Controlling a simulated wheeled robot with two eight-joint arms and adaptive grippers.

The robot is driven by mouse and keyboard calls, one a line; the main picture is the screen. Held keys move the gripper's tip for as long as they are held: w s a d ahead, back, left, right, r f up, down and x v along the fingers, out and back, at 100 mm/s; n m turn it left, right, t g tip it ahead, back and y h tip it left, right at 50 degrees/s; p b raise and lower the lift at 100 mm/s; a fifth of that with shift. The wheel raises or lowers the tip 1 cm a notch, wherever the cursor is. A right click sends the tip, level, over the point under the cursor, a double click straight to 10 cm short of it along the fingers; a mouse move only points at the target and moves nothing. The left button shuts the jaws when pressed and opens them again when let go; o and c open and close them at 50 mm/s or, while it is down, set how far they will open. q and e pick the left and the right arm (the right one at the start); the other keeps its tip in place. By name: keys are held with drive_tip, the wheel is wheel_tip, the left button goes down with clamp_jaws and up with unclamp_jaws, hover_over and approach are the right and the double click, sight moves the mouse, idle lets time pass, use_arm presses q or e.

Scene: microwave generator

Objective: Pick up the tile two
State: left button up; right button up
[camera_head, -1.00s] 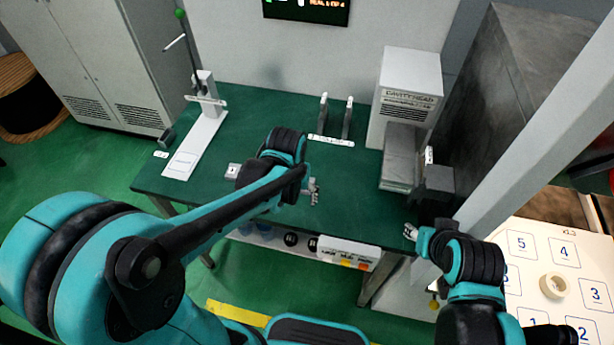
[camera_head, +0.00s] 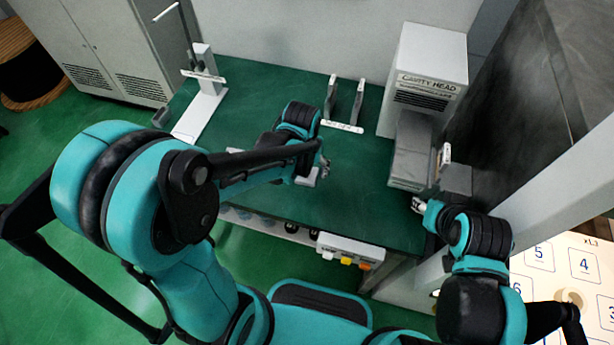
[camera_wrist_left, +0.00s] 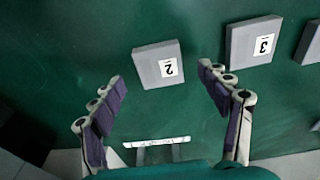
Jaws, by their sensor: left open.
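Tile two is a grey square block with a white "2" label (camera_wrist_left: 158,63), lying flat on the green table in the left wrist view. My left gripper (camera_wrist_left: 163,77) is open, its padded fingers spread on either side of and short of the tile, with nothing between them. In the head view my left gripper (camera_head: 321,168) is over the middle of the table; its own arm hides most of the tile area there. My right gripper (camera_head: 418,205) is at the table's right edge, below the cavity head machine; its fingers are too small to read.
Tile three (camera_wrist_left: 252,42) lies to the right of tile two, with another grey block (camera_wrist_left: 310,42) at the frame edge. The cavity head machine (camera_head: 430,75) stands at the back right. A two-pronged stand (camera_head: 344,126) and a tall white stand (camera_head: 203,100) are behind the left arm.

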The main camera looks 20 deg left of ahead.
sight(307, 176)
use_arm(q)
drive_tip(key=f, duration=0.2)
drive_tip(key=shift+w+f+b, duration=0.2)
drive_tip(key=shift+f+b, duration=0.15)
drive_tip(key=shift+r, duration=0.1)
drive_tip(key=c, duration=1.4)
drive_tip(key=shift+o, duration=0.2)
